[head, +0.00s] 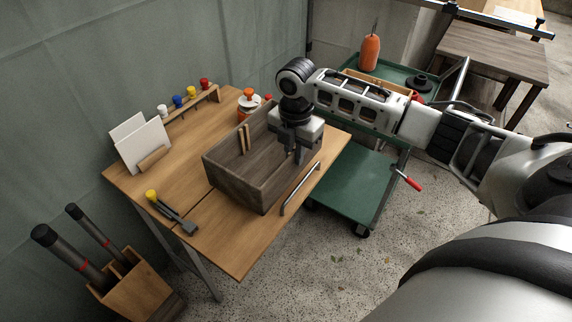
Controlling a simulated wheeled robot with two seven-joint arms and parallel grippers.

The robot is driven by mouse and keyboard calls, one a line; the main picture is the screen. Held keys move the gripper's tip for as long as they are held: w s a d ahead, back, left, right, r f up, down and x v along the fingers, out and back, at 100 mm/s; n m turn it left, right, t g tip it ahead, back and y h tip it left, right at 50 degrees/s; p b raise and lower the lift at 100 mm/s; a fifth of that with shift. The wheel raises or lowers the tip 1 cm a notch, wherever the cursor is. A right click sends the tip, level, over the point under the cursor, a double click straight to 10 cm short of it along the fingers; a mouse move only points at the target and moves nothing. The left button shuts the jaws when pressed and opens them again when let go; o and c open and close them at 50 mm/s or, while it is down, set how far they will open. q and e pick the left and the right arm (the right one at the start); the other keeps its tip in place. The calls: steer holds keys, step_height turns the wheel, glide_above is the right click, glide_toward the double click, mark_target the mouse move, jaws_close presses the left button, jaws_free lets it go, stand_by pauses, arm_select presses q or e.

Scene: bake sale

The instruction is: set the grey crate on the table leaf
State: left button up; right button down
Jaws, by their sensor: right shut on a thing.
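The grey wooden crate (235,182) is over the wooden table, toward its right part. It looks upright, and its base looks on or very close to the top; I cannot tell which. The table leaf (240,240) is the part in front of a seam in the tabletop. My right gripper (298,158) points down at the crate's right wall and is shut on it. The fingertips are partly hidden against the wall. My left gripper is not in view.
A metal bar (300,190) lies along the crate's right side. A yellow-ended tool (172,210), white cards (145,143) and a rack of colored-topped items (190,100) are on the table. A green cart (352,185) stands to the right. A wooden bin (135,290) stands at lower left.

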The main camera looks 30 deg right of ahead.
steer(key=shift+w+a+f, duration=0.35)
steer(key=shift+a+f, duration=0.05)
steer(key=shift+f, duration=0.15)
steer(key=shift+w+a+f, duration=0.35)
steer(key=shift+a+f, duration=0.05)
steer(key=shift+f, duration=0.15)
steer(key=shift+d+f, duration=0.1)
steer(key=shift+f, duration=1.35)
steer(key=shift+f, duration=0.2)
steer(key=c, duration=1.4)
jaws_free()
steer(key=shift+s, duration=0.1)
step_height(320, 180, up, 12)
steer(key=shift+r, duration=0.2)
